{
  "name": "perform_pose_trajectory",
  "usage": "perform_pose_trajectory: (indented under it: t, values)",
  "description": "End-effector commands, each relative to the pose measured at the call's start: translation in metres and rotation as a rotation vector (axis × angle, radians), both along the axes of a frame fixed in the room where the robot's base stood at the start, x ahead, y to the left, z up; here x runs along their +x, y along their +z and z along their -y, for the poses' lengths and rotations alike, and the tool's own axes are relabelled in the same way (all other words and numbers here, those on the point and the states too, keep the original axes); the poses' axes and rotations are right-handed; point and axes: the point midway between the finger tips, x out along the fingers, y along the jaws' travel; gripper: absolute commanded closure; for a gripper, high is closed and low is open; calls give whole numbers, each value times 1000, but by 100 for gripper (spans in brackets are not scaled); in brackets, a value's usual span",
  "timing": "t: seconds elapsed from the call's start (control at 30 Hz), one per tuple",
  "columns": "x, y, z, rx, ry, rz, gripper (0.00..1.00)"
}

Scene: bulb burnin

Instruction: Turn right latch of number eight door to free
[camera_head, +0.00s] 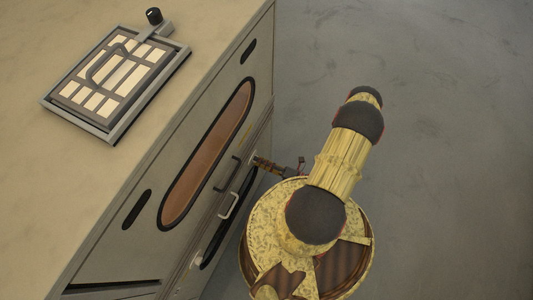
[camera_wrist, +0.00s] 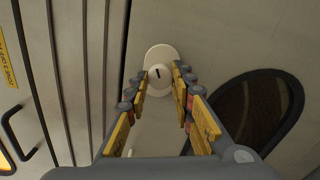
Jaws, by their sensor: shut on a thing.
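A pale round latch (camera_wrist: 158,80) on a light-coloured plate shows in the wrist view. It has a dark mark near its middle, tilted slightly from the picture's vertical. My gripper (camera_wrist: 162,84) has its yellow-padded fingers on both sides of the latch and is shut on it. In the head view, my gripper (camera_head: 265,163) reaches the side of the cabinet near its handles; the latch is hidden there. No door number is readable, so I cannot tell which door this is.
A dark oval window (camera_wrist: 262,112) lies right of the latch in the wrist view. A dark handle (camera_wrist: 18,130) and a yellow label (camera_wrist: 8,62) are at left. In the head view, a framed panel (camera_head: 50,103) lies on the cabinet top (camera_head: 60,30). Open floor (camera_head: 450,150) is at right.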

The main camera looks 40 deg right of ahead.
Motion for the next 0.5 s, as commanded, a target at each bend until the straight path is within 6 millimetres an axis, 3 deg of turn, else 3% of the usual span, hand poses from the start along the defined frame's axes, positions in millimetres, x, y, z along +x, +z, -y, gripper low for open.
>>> perform_pose_trajectory:
  t: [0.5]
  values:
    - [1,-1,-3,355,-2,-148,100]
